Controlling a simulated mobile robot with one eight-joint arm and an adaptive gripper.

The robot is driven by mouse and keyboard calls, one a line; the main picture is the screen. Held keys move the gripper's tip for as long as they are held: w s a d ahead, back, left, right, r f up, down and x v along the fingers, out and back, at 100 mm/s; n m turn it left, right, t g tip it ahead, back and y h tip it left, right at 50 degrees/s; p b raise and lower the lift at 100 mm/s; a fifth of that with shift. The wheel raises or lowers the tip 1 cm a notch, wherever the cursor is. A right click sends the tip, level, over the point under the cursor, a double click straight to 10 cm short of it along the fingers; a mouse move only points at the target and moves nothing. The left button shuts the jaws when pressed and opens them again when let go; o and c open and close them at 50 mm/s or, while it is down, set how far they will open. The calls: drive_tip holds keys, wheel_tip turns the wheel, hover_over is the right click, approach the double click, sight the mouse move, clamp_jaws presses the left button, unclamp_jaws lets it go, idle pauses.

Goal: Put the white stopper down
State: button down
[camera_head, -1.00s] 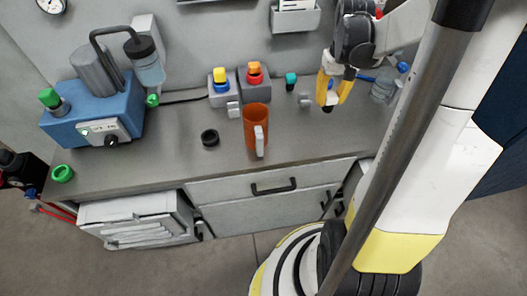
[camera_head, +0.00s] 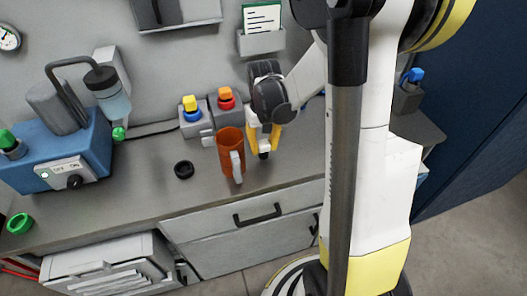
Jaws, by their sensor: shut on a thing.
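My gripper (camera_head: 264,141), with yellow fingers, points down above the grey bench (camera_head: 130,203), just right of the orange mug. It is shut on the white stopper, which is mostly hidden between the fingers. Only a dark lower end (camera_head: 264,155) shows clearly below the fingertips. I cannot tell whether that end touches the bench.
The orange mug (camera_head: 229,150) stands close to the left of my gripper. A black ring (camera_head: 184,170) lies farther left, with bare bench around it. Two grey blocks with a yellow knob (camera_head: 190,103) and a red knob (camera_head: 226,98) stand behind. A blue machine (camera_head: 75,160) stands at the left.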

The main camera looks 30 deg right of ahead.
sight(263, 143)
drive_tip(key=shift+f, duration=0.55)
drive_tip(key=shift+f, duration=0.2)
drive_tip(key=c, duration=1.1)
unclamp_jaws()
drive_tip(key=shift+o, duration=0.2)
drive_tip(key=shift+r, duration=0.1)
wheel_tip(263, 143, up, 12)
drive_tip(key=p, duration=0.4)
drive_tip(key=shift+a+r+p, duration=0.1)
drive_tip(key=shift+r+p, duration=0.05)
drive_tip(key=shift+p, duration=0.15)
drive_tip(key=s+a+r+n+t, duration=0.3)
drive_tip(key=s+a+r+t, duration=0.4)
drive_tip(key=a, duration=0.6)
drive_tip(key=s+r, duration=0.2)
drive_tip(key=s, duration=0.1)
drive_tip(key=shift+s, duration=0.4)
